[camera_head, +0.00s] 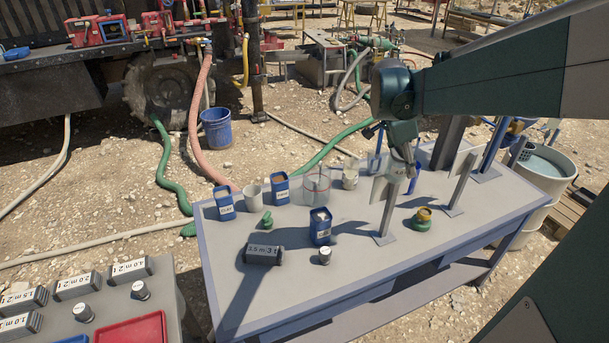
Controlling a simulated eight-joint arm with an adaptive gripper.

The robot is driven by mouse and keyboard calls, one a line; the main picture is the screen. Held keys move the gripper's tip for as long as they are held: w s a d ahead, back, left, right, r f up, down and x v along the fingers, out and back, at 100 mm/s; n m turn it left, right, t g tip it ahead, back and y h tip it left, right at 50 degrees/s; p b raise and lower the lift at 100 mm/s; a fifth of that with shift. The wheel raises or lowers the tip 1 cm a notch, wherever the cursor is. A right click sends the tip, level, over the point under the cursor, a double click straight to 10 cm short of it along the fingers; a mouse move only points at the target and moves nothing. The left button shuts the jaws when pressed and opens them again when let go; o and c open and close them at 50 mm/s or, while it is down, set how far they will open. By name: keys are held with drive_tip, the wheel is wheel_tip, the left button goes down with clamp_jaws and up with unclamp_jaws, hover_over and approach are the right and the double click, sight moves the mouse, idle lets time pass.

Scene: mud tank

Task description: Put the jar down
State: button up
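A clear glass jar (316,188) with thin reddish lines around it stands upright on the grey work table, near its back edge. I see no gripper touching it. My gripper (394,168) hangs from the dark green arm over the table, to the right of the jar. Its lower end overlaps a pale upright plate on a post (385,212), so I cannot tell whether it is open or shut, or whether it holds anything.
Blue labelled tins (320,226), pale cups (252,196), a dark labelled block (263,254) and a small weight (325,256) stand around the jar. A second post (459,185) stands at right. The table's front left (290,295) is clear. A side table holds a red tray (132,330).

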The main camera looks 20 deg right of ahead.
drive_tip(key=w+a+n, duration=0.3)
drive_tip(key=w+a, duration=0.1)
drive_tip(key=w, duration=0.9)
drive_tip(key=f, duration=0.5)
drive_tip(key=shift+s+d+f, duration=0.1)
drive_tip(key=shift+s+d, duration=0.05)
drive_tip(key=shift+d, duration=0.1)
drive_tip(key=shift+f, duration=0.1)
wheel_tip(320, 180, down, 24)
drive_tip(key=b, duration=0.3)
drive_tip(key=shift+f, duration=0.1)
drive_tip(key=shift+f+b, duration=0.35)
drive_tip(key=shift+f, duration=1.45)
drive_tip(key=shift+f, duration=0.15)
